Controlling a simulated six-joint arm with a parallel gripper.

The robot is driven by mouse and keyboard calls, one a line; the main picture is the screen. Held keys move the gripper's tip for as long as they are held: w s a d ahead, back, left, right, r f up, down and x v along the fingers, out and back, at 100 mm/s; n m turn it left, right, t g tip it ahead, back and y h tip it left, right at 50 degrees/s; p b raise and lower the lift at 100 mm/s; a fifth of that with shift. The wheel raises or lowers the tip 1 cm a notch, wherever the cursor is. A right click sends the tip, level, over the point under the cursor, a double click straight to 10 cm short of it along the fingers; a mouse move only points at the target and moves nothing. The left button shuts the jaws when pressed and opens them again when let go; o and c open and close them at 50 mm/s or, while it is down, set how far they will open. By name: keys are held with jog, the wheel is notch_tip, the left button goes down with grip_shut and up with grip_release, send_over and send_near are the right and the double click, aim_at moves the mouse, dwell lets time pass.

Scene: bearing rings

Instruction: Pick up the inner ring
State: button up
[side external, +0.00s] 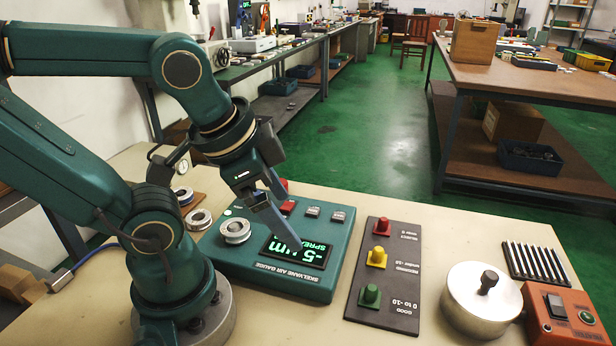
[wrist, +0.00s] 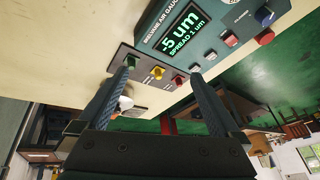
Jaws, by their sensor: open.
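In the side view, a silvery ring (side external: 236,231) sits at the left end of the teal air gauge (side external: 300,284). A second metal ring (side external: 198,219) lies just behind it, and a third (side external: 183,196) lies farther back on a brown board. I cannot tell which one is the inner ring. My gripper (side external: 291,222) is open and empty above the gauge display, to the right of the rings. In the wrist view my gripper (wrist: 163,69) has its two fingers spread with nothing between them. No ring shows in that view.
The gauge display (wrist: 183,31) reads -5 um, spread 1 um. A dark panel with green, yellow and red buttons (side external: 382,275) lies right of the gauge.

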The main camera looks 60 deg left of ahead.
jog(key=a+f+m+g+y, duration=0.2)
jog(key=a+m+g, duration=0.1)
jog(key=a+m, duration=0.15)
jog(key=m+g, duration=0.1)
jog(key=g, duration=0.4)
send_near(236, 226)
notch_tip(236, 226, down, 2)
jog(key=shift+d+f+y, duration=0.1)
jog(key=shift+f+y, duration=0.1)
jog(key=shift+y, duration=0.2)
jog(key=shift+s+a+f+g, duration=0.15)
jog(key=shift+s+a+f, duration=0.1)
jog(key=shift+f, duration=0.15)
jog(key=shift+s+a+f+g, duration=0.15)
jog(key=shift+a+f, duration=0.05)
jog(key=shift+f, duration=0.15)
jog(key=shift+x, duration=2.3)
jog(key=shift+d, duration=0.1)
grip_shut()
